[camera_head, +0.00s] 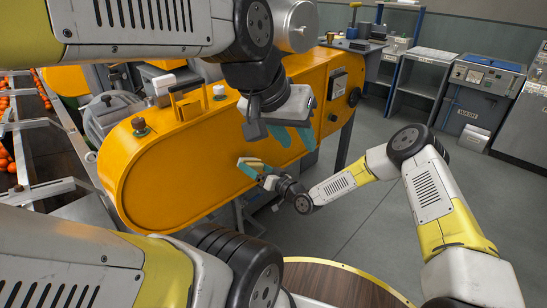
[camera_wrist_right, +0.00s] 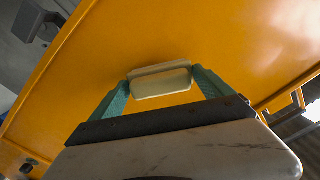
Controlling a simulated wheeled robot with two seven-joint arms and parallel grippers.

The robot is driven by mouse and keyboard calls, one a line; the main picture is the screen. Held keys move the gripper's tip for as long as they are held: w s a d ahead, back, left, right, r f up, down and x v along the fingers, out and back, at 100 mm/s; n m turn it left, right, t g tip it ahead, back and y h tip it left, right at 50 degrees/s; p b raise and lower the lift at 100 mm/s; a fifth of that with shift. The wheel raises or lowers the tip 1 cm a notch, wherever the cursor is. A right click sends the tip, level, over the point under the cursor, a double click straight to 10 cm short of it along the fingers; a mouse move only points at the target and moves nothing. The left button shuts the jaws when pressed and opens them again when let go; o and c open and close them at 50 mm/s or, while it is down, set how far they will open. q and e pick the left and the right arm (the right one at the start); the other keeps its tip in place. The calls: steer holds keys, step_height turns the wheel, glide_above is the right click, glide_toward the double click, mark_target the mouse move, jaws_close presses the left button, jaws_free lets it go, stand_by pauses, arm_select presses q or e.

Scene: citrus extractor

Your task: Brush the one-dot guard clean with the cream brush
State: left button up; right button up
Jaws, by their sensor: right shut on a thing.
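A large orange guard (camera_head: 170,180) with a rounded end fills the middle of the head view. I cannot make out a dot on it. Its orange face (camera_wrist_right: 215,40) fills most of the right wrist view. My right gripper (camera_head: 252,166) is at the guard's lower face, with teal fingers shut on the cream brush (camera_wrist_right: 160,82). The brush lies close to the orange face; I cannot tell whether it touches. My left gripper (camera_head: 293,137) is further right and higher, in front of the guard, with its teal fingers apart and nothing visible between them.
Oranges (camera_head: 5,158) lie on a conveyor at the left. A round wooden table (camera_head: 335,285) is in front. Grey cabinets (camera_head: 415,78) stand behind; open floor lies between.

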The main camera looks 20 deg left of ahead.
mark_target(259, 161)
steer(key=shift+x, duration=1.25)
steer(key=shift+w, duration=0.1)
steer(key=shift+w+d, duration=0.45)
steer(key=shift+w, duration=0.4)
steer(key=shift+w+d, duration=0.4)
steer(key=shift+w, duration=0.45)
steer(key=shift+w+a, duration=0.1)
steer(key=shift+s+a, duration=0.35)
steer(key=shift+s, duration=0.35)
steer(key=shift+s+a, duration=0.35)
steer(key=shift+s, duration=0.3)
steer(key=shift+s+a+r, duration=0.1)
steer(key=shift+s+a, duration=0.2)
steer(key=shift+s, duration=0.25)
steer(key=shift+c, duration=0.6)
steer(key=shift+v, duration=3.05)
